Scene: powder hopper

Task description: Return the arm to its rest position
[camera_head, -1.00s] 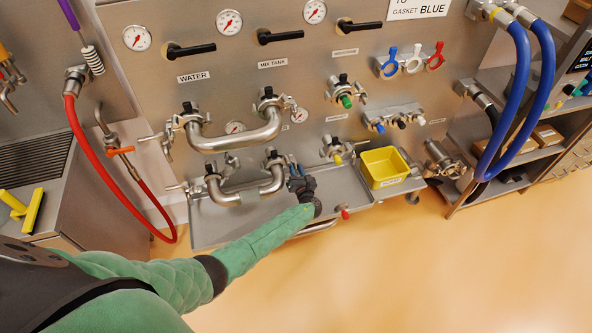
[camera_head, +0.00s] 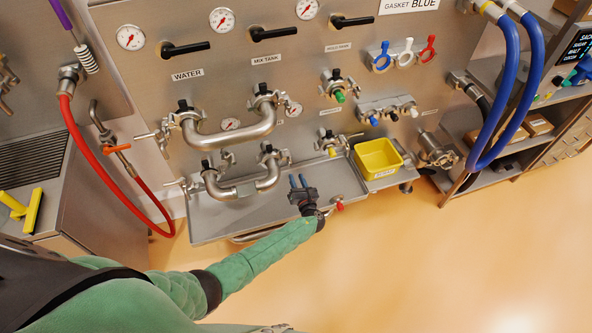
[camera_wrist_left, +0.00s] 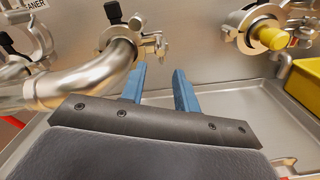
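My left arm (camera_head: 255,255), in a green sleeve, reaches in from the lower left of the head view. My left gripper (camera_head: 297,182) is over the metal drip tray (camera_head: 230,222), to the right of the lower bent pipe (camera_head: 243,188). In the left wrist view its two blue fingers (camera_wrist_left: 160,88) stand apart with nothing between them. The bent pipe (camera_wrist_left: 75,85) is left of the fingers there, and a yellow-capped port (camera_wrist_left: 268,36) is to the right. My right gripper is not in view.
A yellow bin (camera_head: 378,158) sits at the tray's right end. A red hose (camera_head: 100,170) hangs at left and blue hoses (camera_head: 522,95) loop at right. A red-tipped valve (camera_head: 339,205) is close to the gripper. The floor (camera_head: 450,260) in front is clear.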

